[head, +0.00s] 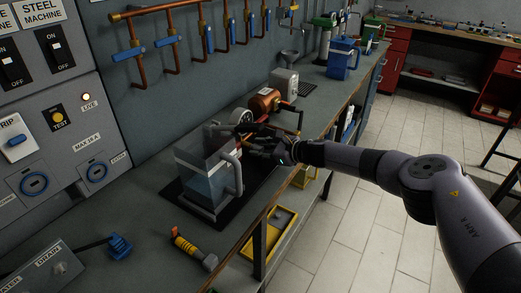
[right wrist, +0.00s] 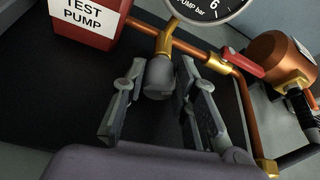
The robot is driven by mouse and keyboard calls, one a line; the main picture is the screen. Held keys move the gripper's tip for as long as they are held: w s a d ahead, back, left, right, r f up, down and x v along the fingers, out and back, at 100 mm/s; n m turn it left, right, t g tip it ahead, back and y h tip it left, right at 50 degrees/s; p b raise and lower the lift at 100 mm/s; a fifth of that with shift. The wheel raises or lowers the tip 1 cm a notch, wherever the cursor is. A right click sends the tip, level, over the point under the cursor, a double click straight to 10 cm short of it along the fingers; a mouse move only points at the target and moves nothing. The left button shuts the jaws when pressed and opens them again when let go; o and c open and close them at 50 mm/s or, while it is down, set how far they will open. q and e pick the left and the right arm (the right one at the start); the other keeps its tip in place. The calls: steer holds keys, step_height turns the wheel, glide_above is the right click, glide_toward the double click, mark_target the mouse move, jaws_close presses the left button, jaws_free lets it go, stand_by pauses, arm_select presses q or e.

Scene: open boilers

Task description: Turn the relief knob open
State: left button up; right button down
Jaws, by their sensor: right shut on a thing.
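A dark grey round knob (right wrist: 160,79), which I take as the relief knob, sits on a brass tee below the pressure gauge in the right wrist view. My right gripper (right wrist: 160,108) has one finger on each side of this knob and is shut on it. In the head view my right gripper (head: 262,148) is over the bench beside the glass tank, in front of the gauge (head: 243,117); the knob cannot be made out there. My left gripper is not in view.
The red test pump box (right wrist: 90,18), a red lever handle (right wrist: 243,63) and a copper boiler (right wrist: 280,62) are close by. A clear water tank (head: 208,178) stands left of my gripper.

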steer(key=shift+m+g+b, duration=0.3)
steer(key=shift+m+b, duration=0.1)
steer(key=shift+b, duration=0.35)
steer(key=shift+w+r, duration=0.1)
steer(key=c, duration=1.3)
jaws_free()
steer(key=v, duration=1.2)
steer(key=shift+d, duration=0.15)
